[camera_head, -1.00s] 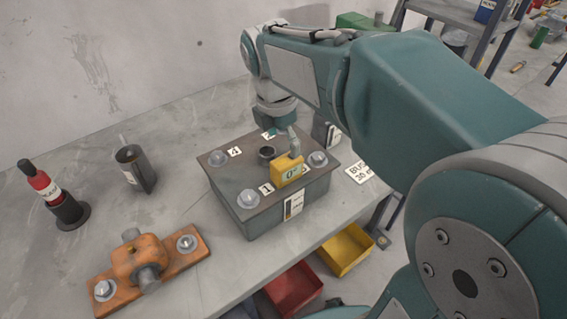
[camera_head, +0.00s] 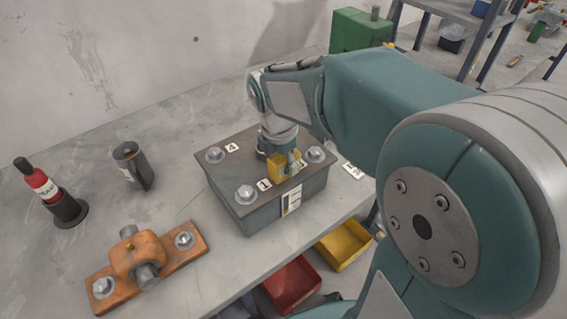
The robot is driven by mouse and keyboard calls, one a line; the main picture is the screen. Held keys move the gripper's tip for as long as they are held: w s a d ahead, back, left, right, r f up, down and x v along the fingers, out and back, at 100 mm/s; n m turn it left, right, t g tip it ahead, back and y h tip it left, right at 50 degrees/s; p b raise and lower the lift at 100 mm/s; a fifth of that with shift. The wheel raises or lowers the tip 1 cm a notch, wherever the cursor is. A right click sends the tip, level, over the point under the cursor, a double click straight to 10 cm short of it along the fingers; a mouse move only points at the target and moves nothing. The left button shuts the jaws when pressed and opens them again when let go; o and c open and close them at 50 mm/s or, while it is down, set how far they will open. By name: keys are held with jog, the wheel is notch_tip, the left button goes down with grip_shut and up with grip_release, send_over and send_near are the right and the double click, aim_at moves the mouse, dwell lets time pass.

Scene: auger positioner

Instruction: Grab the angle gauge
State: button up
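The yellow angle gauge (camera_head: 277,166) stands on the dark top plate of the grey box (camera_head: 225,170), near its front right. Its upper part and display are largely hidden by my gripper. My gripper (camera_head: 284,160) is down at the gauge, with a fingertip in front of its face. The far finger is hidden, so I cannot tell whether the fingers are closed on the gauge or only around it.
Bolts and number labels sit on the box's corners. An orange bearing block (camera_head: 137,256), a red bottle (camera_head: 42,185) in a dark holder and a dark cup (camera_head: 132,165) stand left on the table. Red (camera_head: 292,285) and yellow (camera_head: 345,245) bins sit below the front edge.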

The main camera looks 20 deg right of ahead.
grip_shut()
jog(key=shift+r, duration=0.45)
notch_tip(320, 180, up, 2)
jog(key=shift+r, duration=0.2)
jog(key=s+r, duration=0.9)
jog(key=s, duration=0.5)
jog(key=shift+d+r, duration=0.35)
jog(key=shift+d, duration=0.05)
